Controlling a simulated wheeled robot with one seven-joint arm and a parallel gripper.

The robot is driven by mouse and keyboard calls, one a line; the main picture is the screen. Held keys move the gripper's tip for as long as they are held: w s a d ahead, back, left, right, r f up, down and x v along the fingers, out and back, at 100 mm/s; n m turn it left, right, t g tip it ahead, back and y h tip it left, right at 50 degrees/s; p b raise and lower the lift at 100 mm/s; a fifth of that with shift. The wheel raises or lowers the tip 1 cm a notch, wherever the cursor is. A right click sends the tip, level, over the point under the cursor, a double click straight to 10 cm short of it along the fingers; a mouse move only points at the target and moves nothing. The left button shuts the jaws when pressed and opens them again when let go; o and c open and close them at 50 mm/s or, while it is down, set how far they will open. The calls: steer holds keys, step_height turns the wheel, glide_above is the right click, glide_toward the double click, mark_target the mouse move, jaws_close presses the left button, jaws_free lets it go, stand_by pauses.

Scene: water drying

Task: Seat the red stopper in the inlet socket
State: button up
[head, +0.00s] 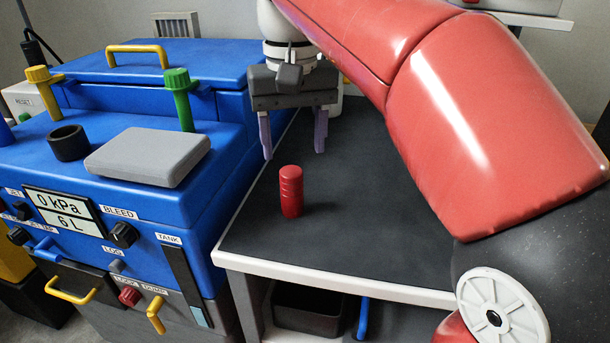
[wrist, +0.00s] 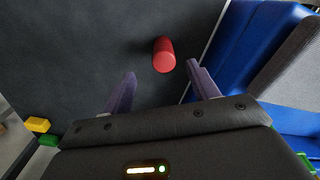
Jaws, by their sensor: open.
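The red stopper (head: 291,191) stands upright on the dark table top, near its left edge by the blue machine. It also shows in the wrist view (wrist: 163,54), beyond and between my fingertips. My gripper (head: 293,150) is open and empty, pointing down above and a little behind the stopper; its purple fingers also show in the wrist view (wrist: 160,78). A black ring-shaped socket (head: 69,143) stands on top of the blue machine (head: 235,190); I cannot tell whether it is the inlet socket.
A yellow plug (head: 45,92) and a green plug (head: 180,98) stand on the machine. A grey block (head: 149,156) lies on its top. The table (head: 400,225) is clear around the stopper. Yellow and green blocks (wrist: 38,124) show at the left in the wrist view.

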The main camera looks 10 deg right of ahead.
mark_target(291, 171)
steer(key=shift+w, duration=0.2)
steer(key=f, duration=0.2)
steer(key=f+b, duration=0.1)
steer(key=f, duration=0.4)
steer(key=shift+w+a+f+b, duration=0.15)
steer(key=shift+a+f+b, duration=0.1)
steer(key=shift+b, duration=0.05)
steer(key=c, duration=1.2)
